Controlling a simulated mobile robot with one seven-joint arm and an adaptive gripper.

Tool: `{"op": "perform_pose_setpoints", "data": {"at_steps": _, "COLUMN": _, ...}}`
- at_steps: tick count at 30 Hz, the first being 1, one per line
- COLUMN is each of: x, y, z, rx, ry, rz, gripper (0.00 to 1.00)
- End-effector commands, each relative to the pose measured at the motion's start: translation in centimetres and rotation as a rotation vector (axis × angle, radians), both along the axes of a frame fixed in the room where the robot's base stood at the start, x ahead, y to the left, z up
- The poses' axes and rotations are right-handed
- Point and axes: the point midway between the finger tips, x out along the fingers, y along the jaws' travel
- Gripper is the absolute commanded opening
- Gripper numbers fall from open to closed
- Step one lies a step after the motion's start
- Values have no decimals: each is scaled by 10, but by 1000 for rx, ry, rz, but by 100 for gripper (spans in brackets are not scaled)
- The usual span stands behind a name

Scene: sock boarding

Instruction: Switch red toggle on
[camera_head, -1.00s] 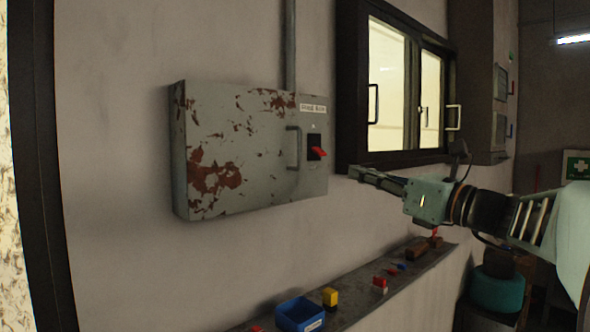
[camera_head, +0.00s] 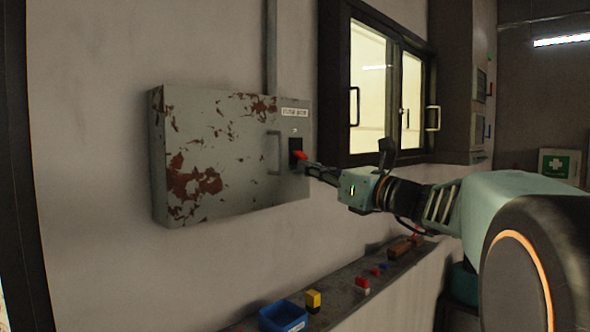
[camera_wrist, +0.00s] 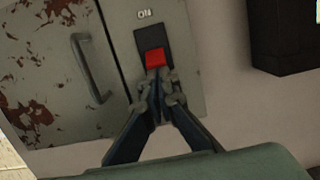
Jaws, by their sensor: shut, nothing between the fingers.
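The red toggle (camera_head: 300,155) sits on a black switch plate (camera_head: 295,145) at the right side of a grey, rust-patched fuse box on the wall. In the wrist view the red toggle (camera_wrist: 156,58) shows just beyond my fingertips, below the "ON" label (camera_wrist: 144,13). My gripper (camera_head: 308,167) is shut and empty, its tips at the lower edge of the toggle; it also shows in the wrist view (camera_wrist: 158,76). The tips look very close to the toggle or touching it; I cannot tell which. The toggle's lower edge is partly hidden by the fingertips.
The box's handle (camera_head: 273,153) stands out left of the switch. A dark-framed window (camera_head: 335,90) is to the right. Below, a ledge (camera_head: 345,285) carries a blue bin (camera_head: 283,316), a yellow block (camera_head: 313,299) and small red pieces. The wall below the box is clear.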

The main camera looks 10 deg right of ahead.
Motion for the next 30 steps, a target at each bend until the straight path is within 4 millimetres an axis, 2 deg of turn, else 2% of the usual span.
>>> {"op": "perform_pose_setpoints", "data": {"at_steps": 30, "x": -6, "y": -5, "z": 17, "rx": -75, "ry": 104, "rz": -1, "gripper": 0}}
